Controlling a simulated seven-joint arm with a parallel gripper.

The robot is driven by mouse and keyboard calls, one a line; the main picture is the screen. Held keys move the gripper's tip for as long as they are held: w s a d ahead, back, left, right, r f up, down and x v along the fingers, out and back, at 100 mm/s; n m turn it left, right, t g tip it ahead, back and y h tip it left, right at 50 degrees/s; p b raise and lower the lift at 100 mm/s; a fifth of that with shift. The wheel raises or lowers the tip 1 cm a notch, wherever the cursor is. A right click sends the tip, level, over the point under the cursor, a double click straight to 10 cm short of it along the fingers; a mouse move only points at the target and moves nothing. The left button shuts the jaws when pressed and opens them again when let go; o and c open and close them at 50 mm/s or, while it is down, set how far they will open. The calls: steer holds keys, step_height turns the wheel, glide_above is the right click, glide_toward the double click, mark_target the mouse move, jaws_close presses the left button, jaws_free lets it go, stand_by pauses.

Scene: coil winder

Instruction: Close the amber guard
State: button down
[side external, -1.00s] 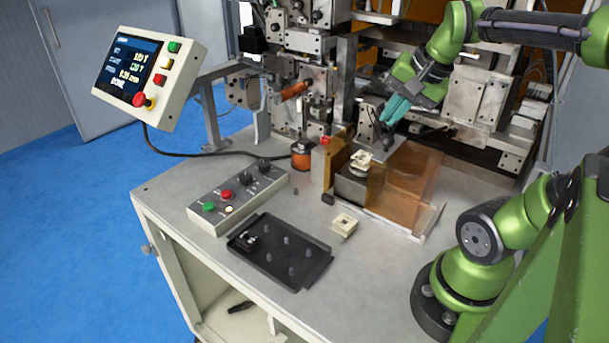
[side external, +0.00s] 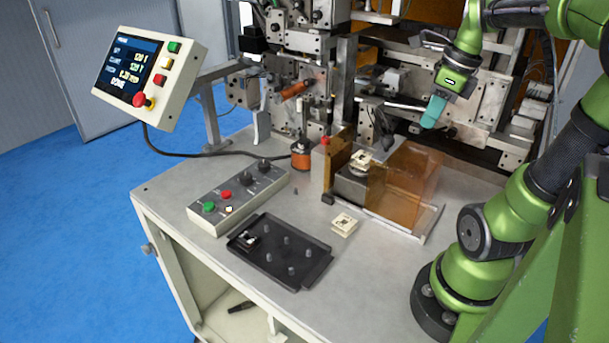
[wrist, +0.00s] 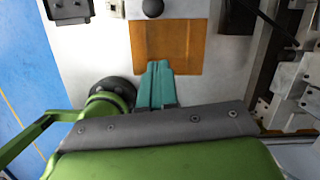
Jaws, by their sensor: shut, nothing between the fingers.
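The amber guard (side external: 408,185) is a see-through amber box-like cover at the right of the winding station on the bench top. It stands beside a dark block carrying a cream part, its lower edge along a pale rail. The cream part is uncovered from above. My gripper (side external: 431,118) has teal fingers, shut and empty, above and behind the guard, apart from it in the side view. In the wrist view an amber panel (wrist: 167,45) lies just beyond my gripper's fingertips (wrist: 158,65); I cannot tell the gap there.
A narrow amber panel (side external: 338,157) stands left of the dark block (side external: 350,185). A loose cream part (side external: 344,224) lies near the black pegged tray (side external: 279,252). A control box (side external: 238,196) sits to the left. Winder machinery (side external: 480,95) fills the back.

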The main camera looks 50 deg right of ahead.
mark_target(399, 156)
steer(key=x, duration=0.3)
steer(key=shift+w+a+f, duration=0.1)
steer(key=shift+f, duration=0.3)
steer(key=shift+w+a+f, duration=0.1)
steer(key=shift+w+f, duration=0.05)
steer(key=shift+w, duration=0.45)
steer(key=shift+w+a+f, duration=0.1)
steer(key=shift+w+f, duration=0.1)
steer(key=shift+w, duration=0.45)
steer(key=shift+w+f, duration=0.2)
steer(key=shift+w, duration=0.45)
steer(key=shift+w, duration=0.1)
steer(key=w, duration=1.1)
steer(key=shift+w, duration=0.4)
